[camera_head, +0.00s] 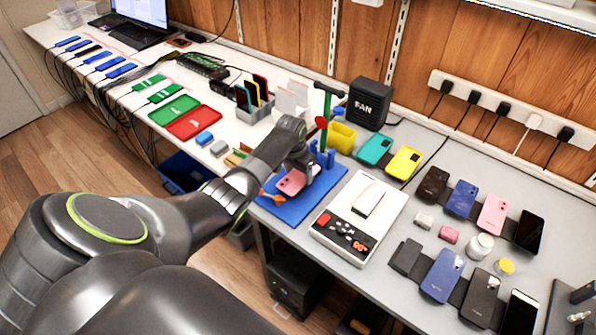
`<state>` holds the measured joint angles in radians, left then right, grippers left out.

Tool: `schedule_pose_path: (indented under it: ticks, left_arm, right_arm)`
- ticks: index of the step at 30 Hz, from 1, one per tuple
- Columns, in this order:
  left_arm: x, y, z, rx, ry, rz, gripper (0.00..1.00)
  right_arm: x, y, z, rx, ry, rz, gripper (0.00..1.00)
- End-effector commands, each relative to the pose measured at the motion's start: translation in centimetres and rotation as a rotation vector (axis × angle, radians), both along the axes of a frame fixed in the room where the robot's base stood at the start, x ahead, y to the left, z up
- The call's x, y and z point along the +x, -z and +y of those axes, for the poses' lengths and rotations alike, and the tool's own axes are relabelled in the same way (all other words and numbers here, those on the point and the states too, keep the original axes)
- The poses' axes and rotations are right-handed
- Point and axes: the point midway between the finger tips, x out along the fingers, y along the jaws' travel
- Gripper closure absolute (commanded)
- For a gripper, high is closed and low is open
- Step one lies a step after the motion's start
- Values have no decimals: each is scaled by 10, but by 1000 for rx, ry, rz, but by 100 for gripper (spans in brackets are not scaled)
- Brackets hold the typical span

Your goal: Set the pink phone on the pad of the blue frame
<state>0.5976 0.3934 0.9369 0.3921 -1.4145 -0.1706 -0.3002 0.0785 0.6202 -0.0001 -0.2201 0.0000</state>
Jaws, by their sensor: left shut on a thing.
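The pink phone (292,182) is at my left gripper (299,172), which is shut on it. The phone is tilted in the picture, over the blue base. The blue frame (302,207) has a flat blue base, short blue posts at the back and a green upright with a red knob. The gripper hides part of the phone and of the frame's middle, so I cannot make out the pad or tell whether the phone touches it. My right gripper is not in view.
A yellow holder (342,138) and a black fan box (369,103) stand behind. Several phones, including another pink phone (493,214), lie at the right. Red and green trays (194,123) lie left.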

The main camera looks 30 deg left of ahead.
Motion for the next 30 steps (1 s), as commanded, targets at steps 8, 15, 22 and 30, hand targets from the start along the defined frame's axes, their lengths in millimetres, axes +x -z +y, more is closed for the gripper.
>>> schedule_pose_path:
  ticks: [8,15,22,30]
  left_arm:
    - [0,0,0,0,1,-2,67]
    - [0,0,0,0,0,-1,17]
    - [0,0,0,0,0,-1,11]
    - [0,1,0,0,0,0,0]
  right_arm:
    - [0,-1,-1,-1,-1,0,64]
    - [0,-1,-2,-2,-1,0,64]
    - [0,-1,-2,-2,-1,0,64]
    - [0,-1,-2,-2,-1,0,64]
